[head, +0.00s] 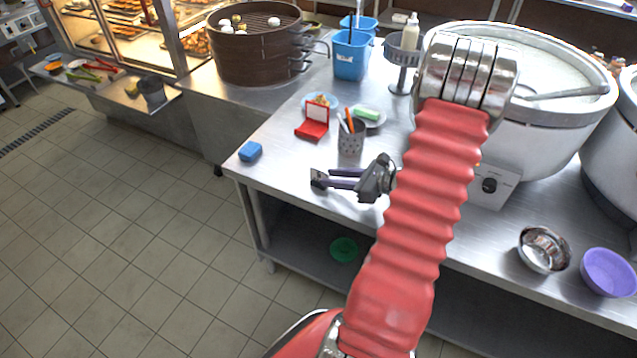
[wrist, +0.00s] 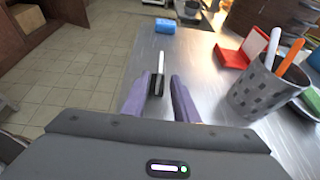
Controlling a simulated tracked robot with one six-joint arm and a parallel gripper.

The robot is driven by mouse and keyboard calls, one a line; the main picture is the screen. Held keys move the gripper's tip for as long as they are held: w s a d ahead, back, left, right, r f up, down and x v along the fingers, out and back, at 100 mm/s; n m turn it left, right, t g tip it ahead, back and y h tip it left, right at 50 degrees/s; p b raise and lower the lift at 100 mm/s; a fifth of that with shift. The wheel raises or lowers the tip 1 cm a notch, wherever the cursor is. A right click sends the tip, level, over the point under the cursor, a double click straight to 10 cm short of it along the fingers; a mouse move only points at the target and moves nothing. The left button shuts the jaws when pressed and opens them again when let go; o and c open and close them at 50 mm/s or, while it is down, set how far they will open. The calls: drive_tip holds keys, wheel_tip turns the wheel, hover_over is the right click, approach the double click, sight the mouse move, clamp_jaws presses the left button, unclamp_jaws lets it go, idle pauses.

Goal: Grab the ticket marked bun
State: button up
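A thin, pale upright piece on a dark base (wrist: 156,84) stands on the steel counter in the wrist view. It may be the ticket, seen nearly edge-on; no marking is readable. My gripper (wrist: 159,84) is open, with its two purple fingers on either side of the dark base and visible gaps between. In the head view, my gripper (head: 328,179) is low over the counter's left part, with a small dark item (head: 317,180) at its fingertips. The word bun is not legible anywhere.
A blue sponge (head: 250,151) lies near the counter's left edge (head: 236,172). A red open box (head: 312,124), a grey pen cup (head: 351,138) and a plate with a green block (head: 368,115) stand behind my gripper. A large pot (head: 545,125) stands at right.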

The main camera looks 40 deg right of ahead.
sight(319, 177)
drive_tip(key=shift+w, duration=0.1)
drive_tip(key=shift+x, duration=2.55)
drive_tip(key=shift+a, duration=0.15)
drive_tip(key=shift+c, duration=0.4)
drive_tip(key=shift+r, duration=0.1)
clamp_jaws()
